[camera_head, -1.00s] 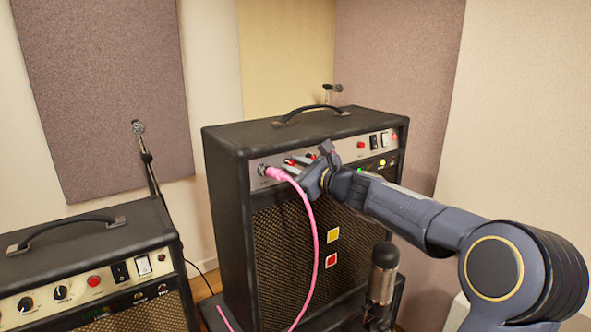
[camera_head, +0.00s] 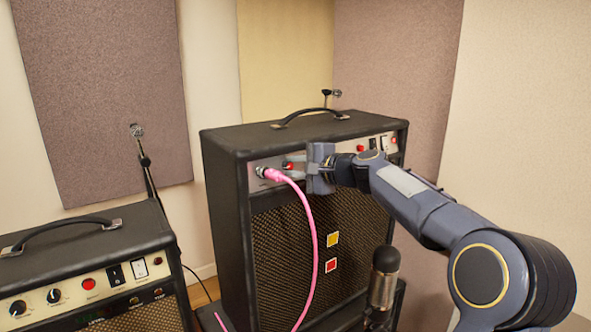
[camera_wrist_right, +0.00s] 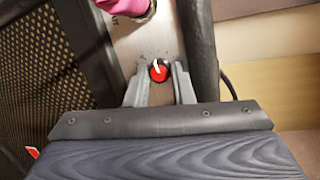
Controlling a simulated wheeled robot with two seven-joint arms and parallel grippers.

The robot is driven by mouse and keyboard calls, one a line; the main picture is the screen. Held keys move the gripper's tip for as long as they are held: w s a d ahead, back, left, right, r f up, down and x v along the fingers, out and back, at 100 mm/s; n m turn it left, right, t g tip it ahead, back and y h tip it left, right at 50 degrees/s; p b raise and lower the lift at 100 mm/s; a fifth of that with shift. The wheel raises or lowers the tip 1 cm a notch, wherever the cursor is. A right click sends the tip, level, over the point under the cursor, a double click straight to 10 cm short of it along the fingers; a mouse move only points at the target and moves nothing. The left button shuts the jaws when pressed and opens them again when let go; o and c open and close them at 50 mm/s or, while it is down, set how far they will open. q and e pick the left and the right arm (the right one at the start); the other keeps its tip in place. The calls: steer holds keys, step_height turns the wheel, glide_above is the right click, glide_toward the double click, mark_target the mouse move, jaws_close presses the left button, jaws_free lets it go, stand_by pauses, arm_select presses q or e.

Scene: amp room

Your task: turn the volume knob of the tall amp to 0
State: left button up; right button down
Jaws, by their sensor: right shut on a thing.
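The tall amp (camera_head: 225,200) stands in the middle of the head view, black with a mesh front and a silver control panel. Its volume knob (camera_wrist_right: 159,71) is red with a white pointer line. In the wrist view the knob sits between the two grey fingertips of my right gripper (camera_wrist_right: 158,82), which is shut on it. In the head view my right gripper (camera_head: 296,166) is at the left part of the panel, and its body hides the panel's middle. My left gripper is not in view.
A pink cable (camera_head: 309,225) is plugged into the panel's left end, close beside my right gripper, and hangs down the front. A shorter amp (camera_head: 100,262) stands at the left. A microphone (camera_head: 383,275) stands in front of the tall amp, below my right arm.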

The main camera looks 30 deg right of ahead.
steer(key=n+g, duration=0.1)
steer(key=n, duration=0.4)
steer(key=shift+a+h, duration=0.1)
steer(key=shift+h, duration=0.2)
steer(key=shift+n+b, duration=0.3)
steer(key=c, duration=1.3)
jaws_free()
steer(key=shift+r, duration=0.1)
steer(key=shift+o, duration=0.2)
steer(key=shift+r, duration=0.1)
